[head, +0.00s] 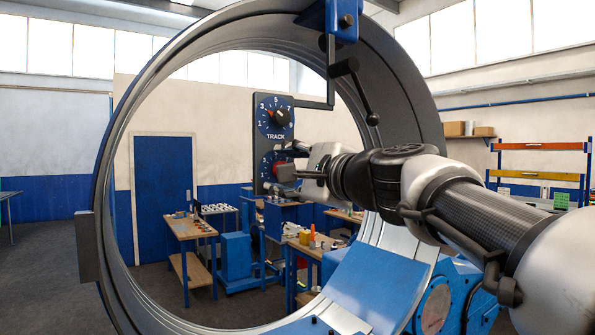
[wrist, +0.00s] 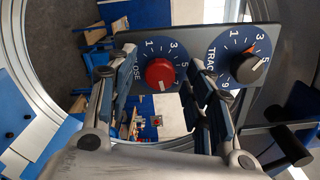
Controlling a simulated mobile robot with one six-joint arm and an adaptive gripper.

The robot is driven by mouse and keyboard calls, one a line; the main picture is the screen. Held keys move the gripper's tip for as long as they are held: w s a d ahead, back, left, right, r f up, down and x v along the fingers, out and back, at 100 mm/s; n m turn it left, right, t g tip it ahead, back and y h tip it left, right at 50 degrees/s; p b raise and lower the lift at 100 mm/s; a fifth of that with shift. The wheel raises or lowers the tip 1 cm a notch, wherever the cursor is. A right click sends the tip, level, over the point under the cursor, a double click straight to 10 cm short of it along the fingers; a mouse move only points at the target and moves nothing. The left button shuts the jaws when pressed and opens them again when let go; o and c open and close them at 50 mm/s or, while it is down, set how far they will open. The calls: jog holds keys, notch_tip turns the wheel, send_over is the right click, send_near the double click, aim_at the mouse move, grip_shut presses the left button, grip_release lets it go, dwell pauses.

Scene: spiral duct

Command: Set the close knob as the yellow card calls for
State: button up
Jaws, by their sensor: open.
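The close knob is red (wrist: 160,73) and sits on a dark blue numbered dial, turned sideways in the wrist view; a small pale mark shows near its lower edge. Its red edge also shows in the head view (head: 282,159), largely covered by my gripper (head: 286,177). In the wrist view my gripper (wrist: 161,98) is open, one finger to each side of the red knob in the picture. I cannot tell whether either finger touches it. I cannot make out a yellow card.
The dark panel (head: 245,145) hangs from a bracket inside the large metal duct ring (head: 120,190). A black crank handle (head: 358,90) hangs to the right of the panel. Workbenches (head: 190,228) and a blue door (head: 161,180) stand behind the ring.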

jog(key=v, duration=1.2)
jog(key=s+d+f+n+g+h, duration=0.1)
jog(key=s+f+n+g+h, duration=0.25)
jog(key=f, duration=0.65)
jog(key=s+d+f+n+g+h, duration=0.15)
jog(key=s+f+n, duration=0.35)
jog(key=f, duration=0.5)
jog(key=s+d+f+n+g+h, duration=0.1)
jog(key=s+f+n+g+h, duration=0.15)
jog(key=s+f, duration=0.6)
jog(key=s+d+f+n+g+h, duration=0.1)
jog(key=s+d+f+n, duration=0.15)
jog(key=f, duration=0.35)
jog(key=s+d+f+n+g+h, duration=0.1)
jog(key=s+d+f+n+h, duration=0.1)
jog(key=d+f, duration=0.25)
notch_tip(320, 180, down, 15)
jog(key=s+b, duration=0.2)
jog(key=b, duration=1)
jog(key=shift+a+m+g+b, duration=0.25)
jog(key=shift+m+g+b, duration=0.1)
jog(key=shift+g, duration=0.1)
jog(key=shift+f+y, duration=0.1)
jog(key=shift+y, duration=0.15)
